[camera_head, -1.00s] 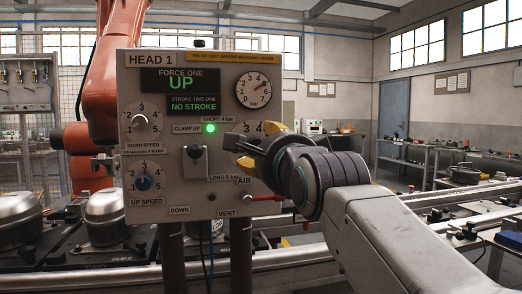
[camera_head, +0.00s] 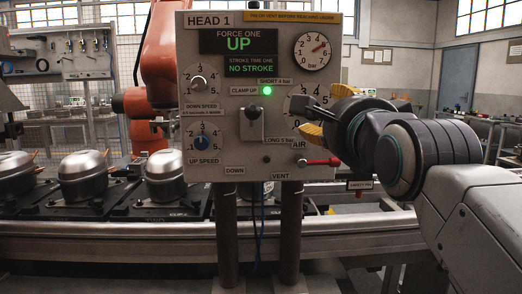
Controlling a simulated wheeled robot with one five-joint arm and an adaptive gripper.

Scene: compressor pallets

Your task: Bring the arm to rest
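My gripper (camera_head: 322,112) is at the end of my arm, on the right side of the picture. It points left, in front of the right edge of the control panel (camera_head: 222,105). Its yellow-tipped fingers stand apart with nothing seen between them. It covers part of the lower right dial (camera_head: 299,105). A gap between gripper and panel cannot be judged. The red-handled vent lever (camera_head: 320,162) points right, below the gripper.
The panel stands on two posts (camera_head: 290,235). Behind it, silver compressors (camera_head: 83,176) sit on dark pallets along a conveyor rail (camera_head: 110,232). An orange robot arm (camera_head: 160,60) stands behind the panel. A tool board (camera_head: 62,55) is at the left.

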